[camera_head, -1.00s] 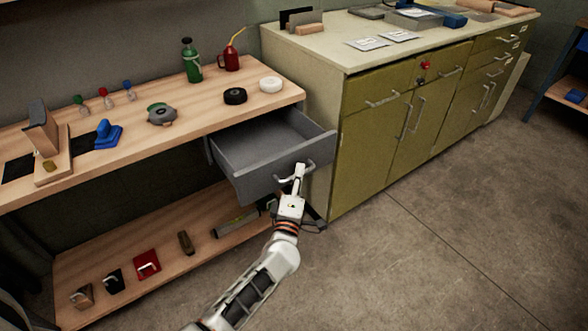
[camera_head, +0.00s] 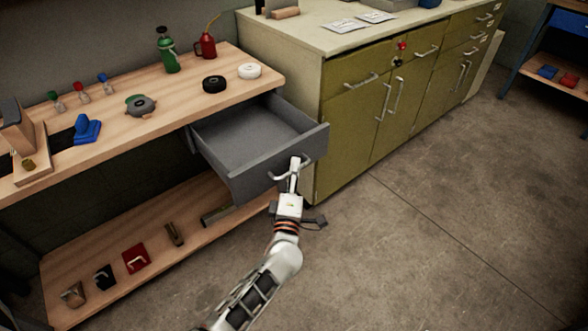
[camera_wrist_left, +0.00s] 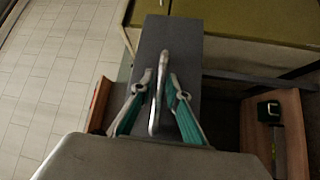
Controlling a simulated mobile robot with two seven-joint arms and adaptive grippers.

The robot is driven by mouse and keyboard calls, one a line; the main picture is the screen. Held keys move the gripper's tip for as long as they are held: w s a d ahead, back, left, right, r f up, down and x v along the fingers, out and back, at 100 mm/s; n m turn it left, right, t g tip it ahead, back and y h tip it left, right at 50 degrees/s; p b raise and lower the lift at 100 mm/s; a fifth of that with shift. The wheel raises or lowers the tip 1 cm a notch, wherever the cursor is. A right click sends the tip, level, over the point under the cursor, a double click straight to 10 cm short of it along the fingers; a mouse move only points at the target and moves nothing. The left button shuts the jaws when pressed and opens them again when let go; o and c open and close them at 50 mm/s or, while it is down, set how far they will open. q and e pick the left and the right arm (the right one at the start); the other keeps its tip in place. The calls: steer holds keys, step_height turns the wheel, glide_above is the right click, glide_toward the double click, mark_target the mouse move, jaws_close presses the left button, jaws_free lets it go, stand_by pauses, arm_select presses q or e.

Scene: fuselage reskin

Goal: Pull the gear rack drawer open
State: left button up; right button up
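The grey gear rack drawer (camera_head: 245,180) stands well open under the right end of the wooden workbench, and its inside looks empty. Its front face (camera_wrist_left: 188,50) fills the middle of the left wrist view. A pale bar handle (camera_wrist_left: 163,58) is fixed to that face. My left gripper (camera_head: 295,168) is at the handle. In the left wrist view its two teal-backed fingers (camera_wrist_left: 160,88) lie on either side of the handle with the tips close in against it. The exact contact is hard to see. My right gripper is not in view.
An olive cabinet (camera_head: 345,115) stands close to the right of the drawer. The workbench top (camera_head: 110,118) holds a green bottle (camera_head: 167,50), a red oil can (camera_head: 205,44) and tape rolls. A lower shelf (camera_head: 200,200) carries several tools. Open floor (camera_head: 420,240) lies in front.

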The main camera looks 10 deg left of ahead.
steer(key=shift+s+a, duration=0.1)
arm_select(q)
steer(key=s+d+f, duration=0.1)
steer(key=s, duration=1)
steer(key=shift+s+d+f, duration=0.15)
steer(key=shift+s+f, duration=0.15)
steer(key=shift+s, duration=0.1)
steer(key=s+m+g+h+p, duration=0.3)
steer(key=s+m+h+p, duration=0.35)
steer(key=s+m, duration=0.55)
steer(key=s+a+f+m+g+p, duration=0.1)
steer(key=s+a+f+m+g, duration=0.1)
steer(key=s+a+m+g, duration=0.1)
steer(key=s+a+f+m+g+y+p, duration=0.1)
steer(key=s+a+f+m+g+p, duration=0.1)
steer(key=s+m, duration=0.5)
steer(key=s+a+f, duration=0.1)
steer(key=s+a, duration=0.1)
steer(key=s, duration=0.1)
steer(key=shift+s+a+f+g, duration=0.15)
steer(key=shift+a+g, duration=0.2)
steer(key=shift+g, duration=0.05)
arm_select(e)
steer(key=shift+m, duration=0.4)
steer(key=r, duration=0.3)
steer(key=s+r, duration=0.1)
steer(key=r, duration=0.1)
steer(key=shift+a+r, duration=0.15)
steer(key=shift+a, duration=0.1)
